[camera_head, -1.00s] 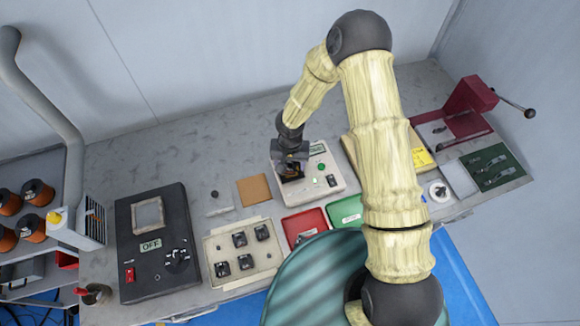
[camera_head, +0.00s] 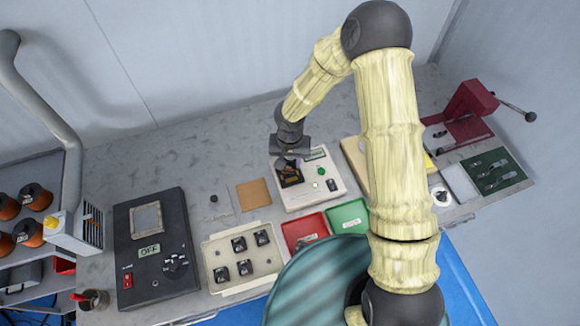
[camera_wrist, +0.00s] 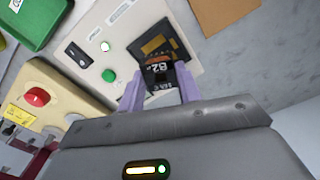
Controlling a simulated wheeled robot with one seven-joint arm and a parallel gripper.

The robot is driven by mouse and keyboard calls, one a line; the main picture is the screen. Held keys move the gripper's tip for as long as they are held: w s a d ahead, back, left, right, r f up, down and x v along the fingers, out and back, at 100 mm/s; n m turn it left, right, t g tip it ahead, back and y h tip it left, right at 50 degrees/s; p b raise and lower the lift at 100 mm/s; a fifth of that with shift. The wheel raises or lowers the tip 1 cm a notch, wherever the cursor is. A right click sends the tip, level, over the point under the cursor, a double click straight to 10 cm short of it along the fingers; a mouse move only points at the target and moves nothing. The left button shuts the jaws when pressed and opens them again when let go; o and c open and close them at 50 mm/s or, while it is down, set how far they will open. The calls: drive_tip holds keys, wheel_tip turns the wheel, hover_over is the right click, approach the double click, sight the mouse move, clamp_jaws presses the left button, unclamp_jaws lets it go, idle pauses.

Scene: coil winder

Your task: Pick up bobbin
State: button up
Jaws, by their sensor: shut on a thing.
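My gripper (camera_head: 287,161) is above the dark square pad of a cream test box (camera_head: 323,192). In the wrist view, the pale purple fingers of my gripper (camera_wrist: 160,87) are shut on a small black bobbin (camera_wrist: 158,72) with light print reading about "82". Behind the bobbin is the dark recess with a tan patch on the same cream box (camera_wrist: 122,28). I cannot tell whether the bobbin touches the box. Several other dark bobbins (camera_head: 240,244) sit in a cream tray (camera_head: 215,251) at the left of the box.
A red bin (camera_head: 296,240) and a green bin (camera_head: 345,218) lie in front of the box. A black unit marked OFF (camera_head: 150,285) stands at left. A tan square (camera_head: 254,194) lies beside the box. A red press (camera_head: 470,105) stands at right. The back of the bench is clear.

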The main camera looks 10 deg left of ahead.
wheel_tip(320, 180, up, 6)
drive_tip(key=shift+f+b, duration=0.1)
drive_tip(key=shift+b, duration=0.25)
idle(0.4)
